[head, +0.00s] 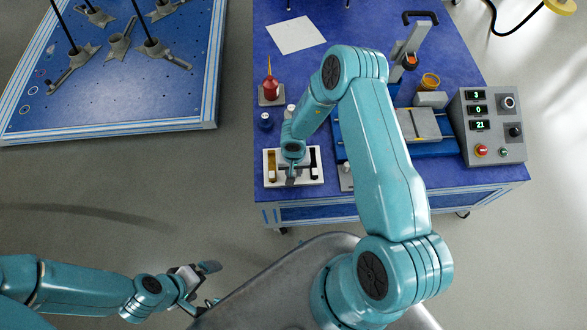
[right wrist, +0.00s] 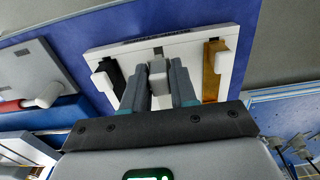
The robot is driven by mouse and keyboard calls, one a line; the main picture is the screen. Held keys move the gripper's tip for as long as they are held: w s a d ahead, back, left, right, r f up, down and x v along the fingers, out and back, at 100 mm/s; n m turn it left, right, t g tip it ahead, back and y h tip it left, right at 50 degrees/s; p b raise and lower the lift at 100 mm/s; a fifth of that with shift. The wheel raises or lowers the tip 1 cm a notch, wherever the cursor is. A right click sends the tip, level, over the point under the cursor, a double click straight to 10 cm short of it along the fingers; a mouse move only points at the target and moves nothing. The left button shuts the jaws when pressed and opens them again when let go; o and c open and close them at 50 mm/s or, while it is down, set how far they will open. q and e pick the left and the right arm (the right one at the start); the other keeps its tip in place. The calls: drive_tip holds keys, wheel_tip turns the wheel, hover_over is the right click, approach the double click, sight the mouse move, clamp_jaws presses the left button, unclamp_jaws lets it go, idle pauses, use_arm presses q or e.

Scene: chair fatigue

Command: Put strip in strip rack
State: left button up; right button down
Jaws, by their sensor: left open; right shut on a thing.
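The white strip rack (head: 309,182) lies on the blue table, with an amber strip (head: 272,167) at its left and a black strip (head: 314,160) at its right. In the right wrist view the rack (right wrist: 184,52) shows the black strip (right wrist: 113,72) left and the amber strip (right wrist: 213,70) right. My right gripper (head: 291,178) is over the rack's middle, shut on a pale grey block-like end (right wrist: 158,76), seemingly a strip's tab. The rest of that strip is hidden, so I cannot tell whether it is seated. My left gripper (head: 207,285) is open and empty, away from the table.
A red bottle (head: 270,88) and a blue-capped item (head: 265,121) stand behind the rack. A blue-based machine (head: 435,149) and a control box (head: 487,125) are to the right. A perforated blue table (head: 120,100) stands at the left, with floor between.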

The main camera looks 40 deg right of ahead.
idle(0.3)
drive_tip(key=shift+p, duration=0.5)
drive_tip(key=shift+f+b, duration=0.6)
drive_tip(key=shift+f, duration=0.5)
drive_tip(key=c, duration=0.8)
unclamp_jaws()
wheel_tip(320, 180, up, 16)
drive_tip(key=p, duration=0.6)
drive_tip(key=shift+r, duration=0.15)
